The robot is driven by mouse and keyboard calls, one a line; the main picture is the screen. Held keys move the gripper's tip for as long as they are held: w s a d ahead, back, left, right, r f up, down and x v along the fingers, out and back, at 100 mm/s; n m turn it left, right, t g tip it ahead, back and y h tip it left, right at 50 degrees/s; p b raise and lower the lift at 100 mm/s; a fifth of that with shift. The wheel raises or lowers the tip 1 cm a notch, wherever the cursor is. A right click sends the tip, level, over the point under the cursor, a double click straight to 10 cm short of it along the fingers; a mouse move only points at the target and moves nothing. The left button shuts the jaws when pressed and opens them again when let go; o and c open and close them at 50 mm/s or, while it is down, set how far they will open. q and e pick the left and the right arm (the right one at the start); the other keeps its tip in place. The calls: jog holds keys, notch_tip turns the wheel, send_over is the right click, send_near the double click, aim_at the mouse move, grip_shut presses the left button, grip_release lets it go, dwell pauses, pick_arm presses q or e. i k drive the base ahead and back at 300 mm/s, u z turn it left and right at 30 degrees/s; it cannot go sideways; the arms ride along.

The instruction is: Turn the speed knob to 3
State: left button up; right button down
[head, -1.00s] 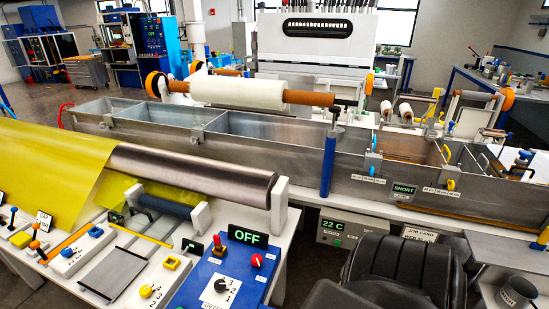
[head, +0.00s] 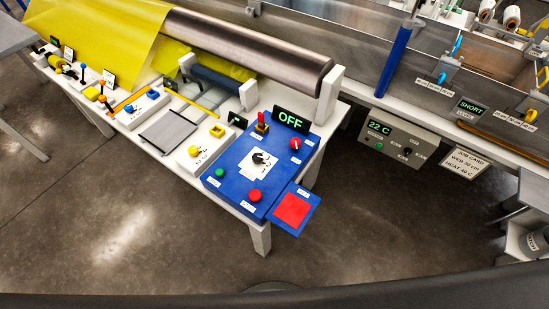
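The speed knob (head: 258,158) is a dark round knob on a white dial plate (head: 254,170) in the middle of the blue control panel (head: 233,184). The numerals around it are too small to read surely now, and I cannot tell its setting. A display (head: 291,121) at the back of the panel reads OFF in green. Neither of my grippers is in view.
The panel also holds a red knob (head: 295,144), a green button (head: 219,173), a red button (head: 255,195) and a red-topped switch (head: 263,121). A red pad (head: 291,208) juts from the front corner. The floor in front is clear.

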aim_at(258, 158)
jog(key=u, duration=0.85)
jog(key=k, duration=1.05)
jog(key=z, duration=1.55)
